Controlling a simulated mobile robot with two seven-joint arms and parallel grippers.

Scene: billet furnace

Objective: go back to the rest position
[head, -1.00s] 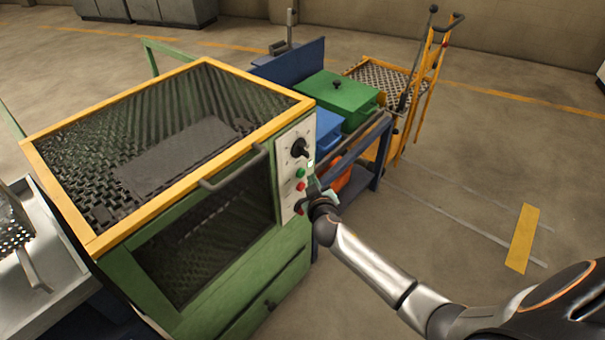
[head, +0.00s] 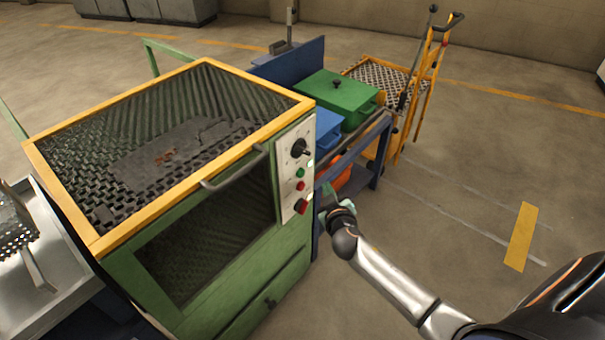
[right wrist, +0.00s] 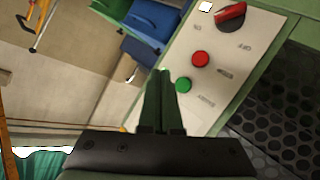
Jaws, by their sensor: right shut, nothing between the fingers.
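My right gripper (head: 328,190) is shut and empty, in the air just right of the furnace's control panel (head: 293,172). In the right wrist view its two fingers (right wrist: 159,75) lie together, with the panel behind them. The wrist view shows a green button (right wrist: 183,85), a red button (right wrist: 200,59) and a red-marked knob (right wrist: 231,14). My fingertips look apart from the panel. My left gripper is not in view.
The green furnace (head: 220,262) with yellow top frame fills the left. A blue bench (head: 377,160) with a green box (head: 338,100) and a blue box (head: 327,128) stands behind it. A yellow trolley (head: 425,85) is at the back. The floor on the right is clear.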

